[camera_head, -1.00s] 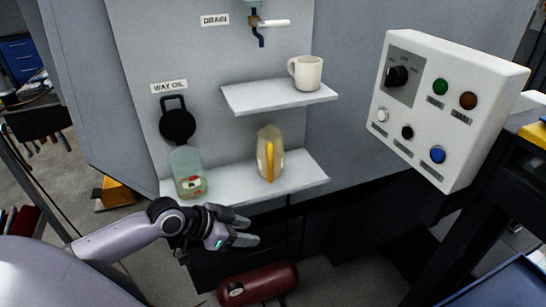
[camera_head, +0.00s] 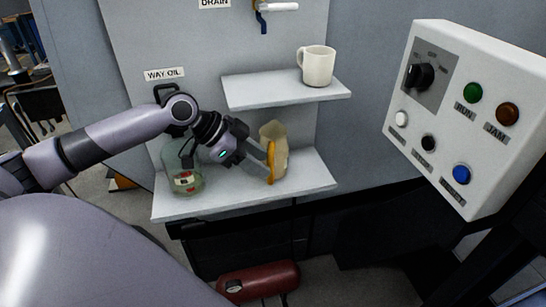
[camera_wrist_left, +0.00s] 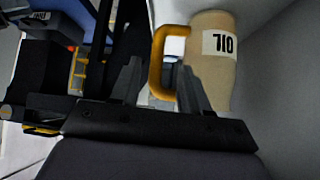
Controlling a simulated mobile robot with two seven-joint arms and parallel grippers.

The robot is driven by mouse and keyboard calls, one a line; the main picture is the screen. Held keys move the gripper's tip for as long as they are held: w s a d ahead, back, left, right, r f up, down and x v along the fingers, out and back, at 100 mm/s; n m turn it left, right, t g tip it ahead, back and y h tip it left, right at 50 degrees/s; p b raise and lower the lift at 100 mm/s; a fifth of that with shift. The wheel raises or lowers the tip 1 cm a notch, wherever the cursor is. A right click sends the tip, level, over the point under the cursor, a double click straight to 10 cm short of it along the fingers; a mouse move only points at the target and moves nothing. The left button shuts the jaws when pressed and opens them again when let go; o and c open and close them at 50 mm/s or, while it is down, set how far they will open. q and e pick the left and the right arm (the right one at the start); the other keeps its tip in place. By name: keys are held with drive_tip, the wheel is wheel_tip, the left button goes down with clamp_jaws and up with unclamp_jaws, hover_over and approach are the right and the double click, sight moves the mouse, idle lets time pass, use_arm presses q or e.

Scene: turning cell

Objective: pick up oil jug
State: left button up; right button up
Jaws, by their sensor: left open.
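The oil jug (camera_head: 279,152) is cream with a yellow handle and stands on the lower shelf (camera_head: 230,199). My left gripper (camera_head: 262,165) is open at the handle side of the jug, with its fingers reaching toward the handle. In the left wrist view, the jug (camera_wrist_left: 212,75) shows an upside-down OIL label. Its yellow handle (camera_wrist_left: 156,70) lies between the two open fingers of my left gripper (camera_wrist_left: 160,78), closer to the right finger. I cannot tell whether a finger touches it. My right gripper is not in view.
A clear greenish bottle (camera_head: 183,180) stands on the lower shelf, left of and partly behind my left wrist. A white mug (camera_head: 318,66) stands on the upper shelf (camera_head: 285,93). A control panel (camera_head: 450,115) juts out at right. A red cylinder (camera_head: 259,281) lies below.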

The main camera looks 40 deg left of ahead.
sight(271, 179)
use_arm(q)
drive_tip(key=shift+s+x, duration=0.2)
drive_tip(key=shift+x, duration=1.95)
drive_tip(key=shift+d, duration=0.1)
clamp_jaws()
drive_tip(key=shift+r, duration=0.15)
